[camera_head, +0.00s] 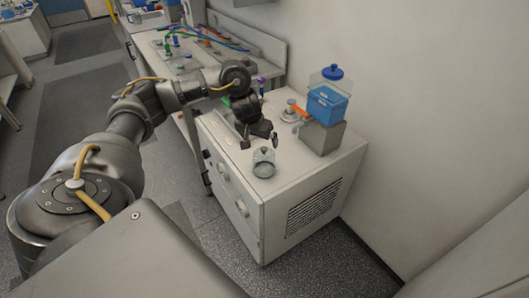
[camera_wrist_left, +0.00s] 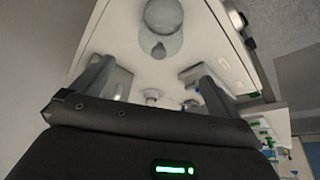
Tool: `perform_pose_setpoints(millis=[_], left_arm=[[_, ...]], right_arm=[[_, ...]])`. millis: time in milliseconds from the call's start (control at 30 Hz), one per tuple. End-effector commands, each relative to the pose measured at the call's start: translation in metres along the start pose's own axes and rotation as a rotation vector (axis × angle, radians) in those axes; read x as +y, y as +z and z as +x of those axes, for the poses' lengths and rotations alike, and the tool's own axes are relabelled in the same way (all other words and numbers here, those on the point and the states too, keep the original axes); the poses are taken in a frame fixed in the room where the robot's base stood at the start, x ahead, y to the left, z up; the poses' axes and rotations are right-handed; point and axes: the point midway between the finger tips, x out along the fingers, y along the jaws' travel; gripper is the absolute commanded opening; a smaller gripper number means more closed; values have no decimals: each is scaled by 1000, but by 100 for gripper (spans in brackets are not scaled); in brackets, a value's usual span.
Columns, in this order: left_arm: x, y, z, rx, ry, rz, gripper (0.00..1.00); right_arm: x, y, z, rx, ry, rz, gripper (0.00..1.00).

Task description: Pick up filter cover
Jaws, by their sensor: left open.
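A clear round cup-like piece (camera_head: 264,168), possibly the filter cover, stands on the white cabinet top near its front edge. In the left wrist view a pale round piece (camera_wrist_left: 165,16) lies at the top, with a smaller rounded part (camera_wrist_left: 158,49) beside it. My left gripper (camera_head: 260,140) is above the cabinet, just behind the clear piece in the head view. It is open and points down. In the left wrist view its two fingers (camera_wrist_left: 155,78) are spread with nothing held between them. My right gripper is not in view.
A blue container (camera_head: 326,105) with a blue lid sits on a grey block (camera_head: 321,138) at the cabinet's back right. A small knobbed disc (camera_head: 291,113) is beside it. A bench (camera_head: 180,60) with coloured cables stands behind. The cabinet top's front right is clear.

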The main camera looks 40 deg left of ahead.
Motion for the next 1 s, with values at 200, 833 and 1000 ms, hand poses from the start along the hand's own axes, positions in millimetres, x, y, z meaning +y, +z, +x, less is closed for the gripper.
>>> perform_pose_setpoints(millis=[200, 833, 1000], left_arm=[[0, 3, 40, -4, 2, -2, 100], [0, 1, 96, -4, 2, -2, 100], [0, -1, 103, -1, 1, -1, 100]], right_arm=[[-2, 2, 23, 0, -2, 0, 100], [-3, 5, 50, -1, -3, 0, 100], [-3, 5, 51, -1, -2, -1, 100]])
